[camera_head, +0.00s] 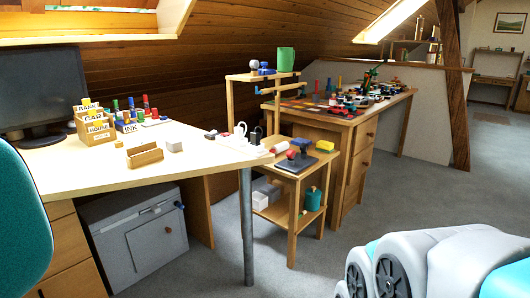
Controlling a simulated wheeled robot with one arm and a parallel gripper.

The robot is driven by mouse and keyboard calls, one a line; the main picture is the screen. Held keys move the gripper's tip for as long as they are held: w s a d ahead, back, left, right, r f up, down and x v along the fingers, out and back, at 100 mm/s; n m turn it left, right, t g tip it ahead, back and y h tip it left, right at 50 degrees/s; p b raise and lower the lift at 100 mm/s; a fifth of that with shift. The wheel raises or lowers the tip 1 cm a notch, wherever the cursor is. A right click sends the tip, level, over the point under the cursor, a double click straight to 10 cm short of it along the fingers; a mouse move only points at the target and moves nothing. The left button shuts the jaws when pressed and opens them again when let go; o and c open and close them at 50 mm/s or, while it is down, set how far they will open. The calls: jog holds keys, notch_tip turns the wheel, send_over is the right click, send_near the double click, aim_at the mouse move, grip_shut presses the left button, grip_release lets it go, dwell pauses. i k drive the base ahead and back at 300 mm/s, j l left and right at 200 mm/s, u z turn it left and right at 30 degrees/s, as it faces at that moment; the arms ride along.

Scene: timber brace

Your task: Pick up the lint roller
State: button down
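I cannot pick out the lint roller for certain at this size. A small red and white cylinder (280,148) lies at the back left of the low wooden side table (293,178) and may be it. Beside it are stamp-like pieces with round red knobs (291,154), a dark flat pad (296,163) and a yellow and green block (325,146). My gripper is not in view. Grey and teal parts that look like my own body fill the bottom right corner.
A white-topped desk (85,178) with a monitor (45,91), labelled boxes (97,127) and a metal leg (246,225) stands left of the side table. A wooden workbench (340,118) crowded with small objects stands behind. Grey carpet is clear in front and to the right.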

aim_at(277, 149)
jog(key=i+u, duration=0.1)
jog(key=u, duration=1.05)
jog(key=i+l+u, duration=0.2)
jog(key=l+u, duration=0.2)
jog(key=l, duration=0.2)
jog(key=i+l+u, duration=0.15)
jog(key=l+u, duration=0.25)
jog(key=l, duration=0.2)
jog(key=l+u, duration=0.45)
jog(key=l, duration=0.2)
jog(key=l+u, duration=0.4)
jog(key=l, duration=0.3)
